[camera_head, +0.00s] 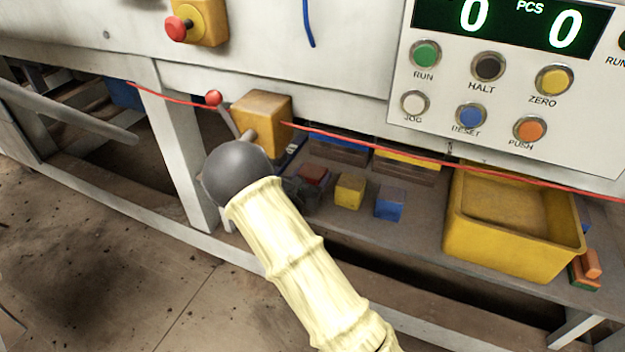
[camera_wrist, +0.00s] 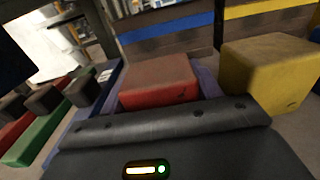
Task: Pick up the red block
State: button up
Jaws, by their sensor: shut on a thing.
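The red block (camera_wrist: 158,82) sits between the two purple-grey fingers of my gripper (camera_wrist: 162,88) in the wrist view. The fingers are shut on its left and right sides; its top and near face show. In the head view the red block (camera_head: 313,174) is partly hidden by my dark gripper (camera_head: 300,190), left of the yellow block. I cannot tell whether it touches the shelf or is slightly above it.
A yellow block (camera_head: 349,191) and a blue block (camera_head: 389,204) stand close to the right. A yellow bin (camera_head: 512,225) is farther right. A red cord (camera_head: 420,157) and the button panel (camera_head: 497,95) are above the shelf. Several coloured strips (camera_wrist: 50,125) lie left.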

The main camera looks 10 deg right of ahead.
aim_at(311, 171)
jog(key=shift+r, duration=0.1)
jog(key=shift+r+p, duration=0.55)
jog(key=shift+r, duration=0.1)
jog(key=shift+s+a+r+p, duration=0.15)
jog(key=shift+r+p, duration=0.4)
jog(key=shift+r, duration=0.05)
jog(key=shift+s+a+r+p, duration=0.1)
jog(key=shift+a+r+p, duration=0.05)
jog(key=shift+r+p, duration=0.45)
jog(key=p+v, duration=0.5)
jog(key=v, duration=1.2)
jog(key=shift+f, duration=0.25)
